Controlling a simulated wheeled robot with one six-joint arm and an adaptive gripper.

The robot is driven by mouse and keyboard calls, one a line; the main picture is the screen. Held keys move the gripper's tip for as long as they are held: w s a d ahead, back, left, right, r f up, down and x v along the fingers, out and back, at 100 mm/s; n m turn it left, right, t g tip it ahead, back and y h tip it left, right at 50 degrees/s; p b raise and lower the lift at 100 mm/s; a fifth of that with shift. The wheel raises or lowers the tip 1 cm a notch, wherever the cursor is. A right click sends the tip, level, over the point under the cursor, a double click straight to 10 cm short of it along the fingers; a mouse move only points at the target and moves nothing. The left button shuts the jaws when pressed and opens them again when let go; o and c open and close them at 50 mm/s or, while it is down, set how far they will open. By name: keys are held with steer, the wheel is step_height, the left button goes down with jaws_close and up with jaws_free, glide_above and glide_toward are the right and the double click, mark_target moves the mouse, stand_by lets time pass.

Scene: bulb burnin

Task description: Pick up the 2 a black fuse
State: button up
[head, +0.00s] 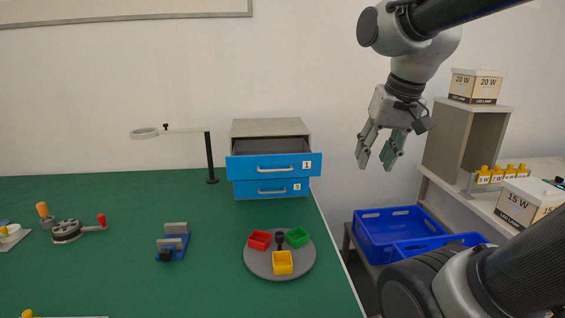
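I cannot make out a fuse marked 2 A in the head view. The top drawer (274,167), blue and labelled 1, stands pulled out of the small grey cabinet (270,127). Its inside shows only in part, and the floor behind the front panel is hidden. The red bin (259,240), green bin (297,237) and yellow bin (282,262) stand on a grey round tray (262,267); their contents are too small to tell. My gripper (375,158) is open and empty, pointing down in the air right of the cabinet.
A blue vise (172,243), a crank device (68,231) and a lamp stand (210,160) are on the green table (125,285). Blue crates (395,233) sit low at right. A shelf with lamp boxes (476,86) and yellow bulb holders (497,175) is farther right.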

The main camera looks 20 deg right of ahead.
steer(key=w+a+r+m+g, duration=0.1)
steer(key=w+m, duration=0.2)
steer(key=w, duration=0.3)
steer(key=w+r+m, duration=0.2)
steer(key=w+m, duration=0.1)
steer(key=w, duration=0.4)
steer(key=w+f+m, duration=0.3)
steer(key=w, duration=0.4)
steer(key=w+a+f+m+g+y, duration=0.1)
steer(key=w+f+m, duration=0.2)
steer(key=w, duration=0.5)
steer(key=w+a+f+m+g, duration=0.1)
steer(key=w+f+m, duration=0.2)
steer(key=w+m, duration=0.2)
steer(key=shift+w+f, duration=0.15)
steer(key=shift+w, duration=1)
steer(key=shift+y, duration=0.3)
steer(key=f, duration=0.2)
steer(key=a+f, duration=0.1)
steer(key=f, duration=0.4)
steer(key=shift+w+a+f, duration=0.15)
steer(key=shift+w+a, duration=0.05)
steer(key=shift+a, duration=0.2)
steer(key=shift+f, duration=0.25)
steer(key=c, duration=0.8)
